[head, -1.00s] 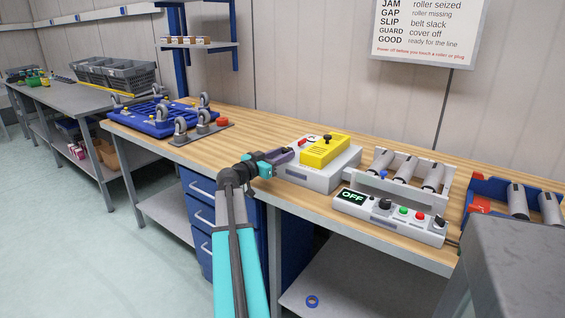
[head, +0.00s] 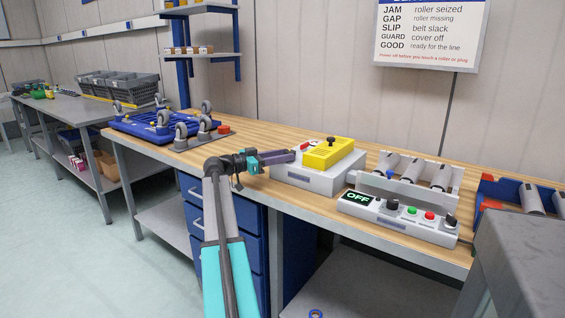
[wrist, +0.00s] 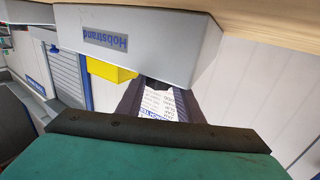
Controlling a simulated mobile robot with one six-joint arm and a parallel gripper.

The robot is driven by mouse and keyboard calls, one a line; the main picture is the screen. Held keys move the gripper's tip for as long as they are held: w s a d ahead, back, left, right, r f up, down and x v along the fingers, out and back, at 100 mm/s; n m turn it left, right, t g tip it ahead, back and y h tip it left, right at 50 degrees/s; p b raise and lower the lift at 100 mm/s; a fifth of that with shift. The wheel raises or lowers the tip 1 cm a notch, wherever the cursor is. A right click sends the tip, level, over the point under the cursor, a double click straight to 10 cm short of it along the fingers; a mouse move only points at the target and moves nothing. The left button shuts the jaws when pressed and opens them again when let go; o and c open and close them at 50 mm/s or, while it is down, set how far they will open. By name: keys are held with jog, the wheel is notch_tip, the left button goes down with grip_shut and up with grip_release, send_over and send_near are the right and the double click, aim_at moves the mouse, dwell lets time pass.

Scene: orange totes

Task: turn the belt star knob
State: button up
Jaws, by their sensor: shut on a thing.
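My gripper (head: 293,157) is at the left end of a light grey box (head: 310,182) on the wooden bench, its fingers pointing right. In the wrist view the box (wrist: 195,45) appears upside down with a "Hobstrand" label. A small dark knob (wrist: 157,82), which looks like the belt star knob, sits between my two dark fingertips. My gripper is shut on it. The fingers hide most of the knob, so its turn angle cannot be told. A yellow cover (head: 328,154) with a black knob lies on top of the box.
A control panel (head: 400,222) reading OFF, with coloured buttons, stands right of the box before a roller unit (head: 425,175). A blue tray (head: 165,125) with casters is at the back left. A grey block (head: 530,265) fills the near right. The bench middle is fairly clear.

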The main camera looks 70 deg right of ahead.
jog(key=shift+w+d+r+m+g+y, duration=0.1)
jog(key=shift+w+d+m+g+y, duration=0.05)
jog(key=shift+m+g+y, duration=0.2)
dwell(0.3)
jog(key=o, duration=1.1)
jog(key=shift+c, duration=0.2)
jog(key=v, duration=1.4)
